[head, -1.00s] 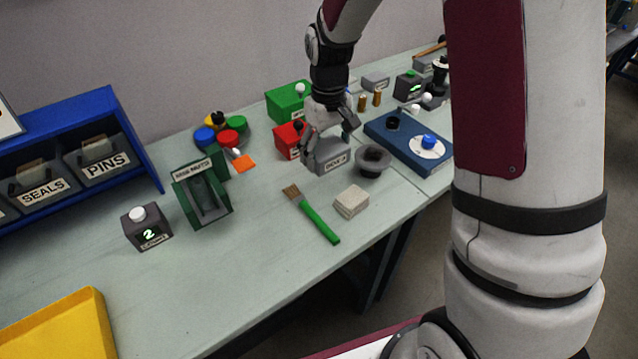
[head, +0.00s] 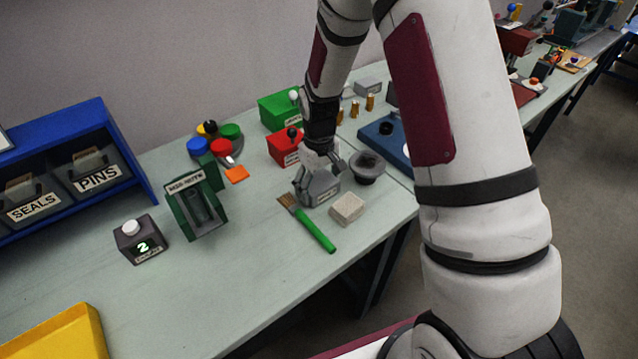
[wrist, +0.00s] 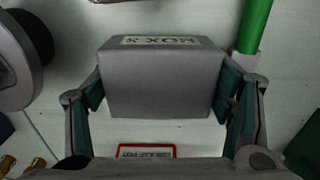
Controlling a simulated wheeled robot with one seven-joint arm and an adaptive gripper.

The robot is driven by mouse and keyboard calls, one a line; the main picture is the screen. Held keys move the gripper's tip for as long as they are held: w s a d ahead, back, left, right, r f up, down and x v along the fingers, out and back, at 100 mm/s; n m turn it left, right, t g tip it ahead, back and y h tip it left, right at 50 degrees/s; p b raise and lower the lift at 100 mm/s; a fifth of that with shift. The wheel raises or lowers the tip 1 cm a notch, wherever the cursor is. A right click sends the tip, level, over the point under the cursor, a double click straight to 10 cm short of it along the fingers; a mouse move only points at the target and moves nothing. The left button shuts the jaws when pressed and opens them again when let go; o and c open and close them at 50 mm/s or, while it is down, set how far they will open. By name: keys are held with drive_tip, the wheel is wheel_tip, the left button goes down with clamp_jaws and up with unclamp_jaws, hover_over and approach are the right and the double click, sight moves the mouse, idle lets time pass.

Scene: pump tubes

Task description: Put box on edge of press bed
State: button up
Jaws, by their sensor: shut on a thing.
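My gripper (head: 318,180) is shut on a grey box (wrist: 160,80), one finger on each side of it. The box has a white label and fills the middle of the wrist view; in the head view it is partly covered by the fingers. It is between the green brush and the dark round cup; I cannot tell whether it touches the table. A green press-like fixture (head: 183,217) with a dark recessed bed (head: 203,207) stands to the left, apart from my gripper. Its label is hard to read.
The green-handled brush (head: 316,231) and a beige block (head: 347,208) lie close to the box. A red box (head: 284,150), a dark cup (head: 366,168) and a blue plate (head: 380,130) are nearby. A counter box (head: 139,240) stands left. The front table is clear.

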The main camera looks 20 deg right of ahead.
drive_tip(key=shift+f, duration=0.1)
drive_tip(key=o, duration=1.3)
